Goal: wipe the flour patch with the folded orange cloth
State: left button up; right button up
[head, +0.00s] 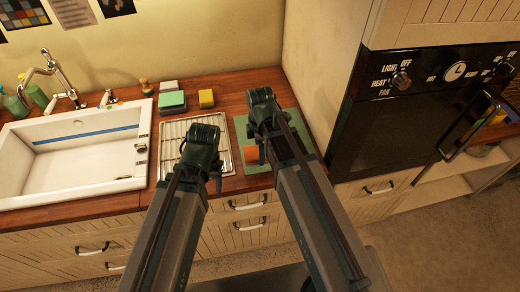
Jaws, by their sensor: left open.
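The orange cloth (251,154) lies on a green mat (241,128) on the wooden counter. My right arm crosses in front of it, and a bit of orange also shows on the arm's other side. I cannot tell whether both bits are one cloth. I do not make out the flour patch; the arms cover part of the mat. My left gripper (218,182) is open, over the front of the wire rack, left of the cloth, apart from it. My right gripper is hidden behind its own arm.
A white sink (75,165) with a tap is at the left. A wire rack (178,132) lies between sink and mat. Green and yellow sponges (206,98) stand behind the rack. A tall cabinet with a black oven (400,125) bounds the right side.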

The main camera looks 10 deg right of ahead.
notch_tip(320, 180, up, 3)
jog(key=p, duration=0.3)
dwell(0.4)
